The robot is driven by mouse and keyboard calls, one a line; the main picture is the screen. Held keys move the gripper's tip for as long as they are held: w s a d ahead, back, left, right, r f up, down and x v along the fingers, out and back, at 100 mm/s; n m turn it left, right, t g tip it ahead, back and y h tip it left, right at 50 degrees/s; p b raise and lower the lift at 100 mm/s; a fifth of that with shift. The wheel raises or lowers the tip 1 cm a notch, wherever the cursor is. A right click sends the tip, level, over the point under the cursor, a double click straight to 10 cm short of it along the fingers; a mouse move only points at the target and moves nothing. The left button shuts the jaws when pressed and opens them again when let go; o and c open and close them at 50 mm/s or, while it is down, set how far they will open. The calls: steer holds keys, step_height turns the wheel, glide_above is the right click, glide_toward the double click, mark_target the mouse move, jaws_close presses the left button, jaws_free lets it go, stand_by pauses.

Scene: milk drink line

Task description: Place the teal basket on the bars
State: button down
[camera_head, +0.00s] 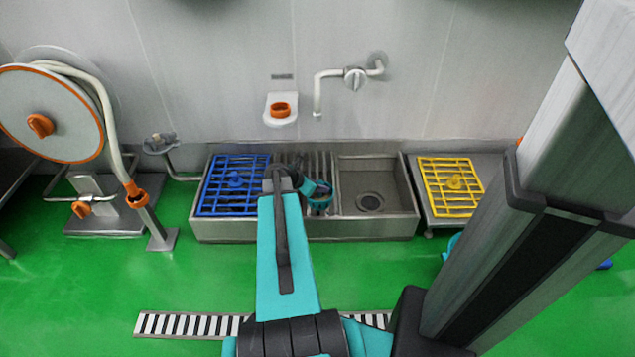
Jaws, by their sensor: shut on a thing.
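The teal basket (320,206) is small in view, at the front of the sink unit and right of my arm's wrist. My gripper (321,190) is at the basket and shut on it; the fingers are dark and small. The bars (322,160) are a rack of grey metal slats between the blue grid and the sink bowl. The basket appears over the front end of the bars. I cannot tell whether it touches them. My arm hides the left part of the bars.
A blue grid (213,187) lies left of the bars, and an empty sink bowl (370,178) lies right. A yellow grid (450,187) sits on a separate stand. A tap (340,76) juts from the wall above. A hose reel (45,112) stands at left.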

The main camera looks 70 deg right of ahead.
steer(key=w+d+f+b, duration=0.1)
steer(key=w+d+b, duration=0.4)
steer(key=d, duration=0.9)
steer(key=shift+w+f, duration=0.2)
steer(key=shift+w, duration=0.25)
stand_by(0.3)
steer(key=shift+w+d+f+b, duration=0.1)
steer(key=shift+d+f+b, duration=0.1)
steer(key=shift+f+b, duration=0.6)
steer(key=shift+w+d+f+b, duration=0.1)
steer(key=shift+d+f+b, duration=0.1)
steer(key=shift+f+b, duration=0.6)
steer(key=shift+f+p, duration=0.3)
steer(key=shift+p, duration=0.05)
steer(key=c, duration=1.5)
jaws_free()
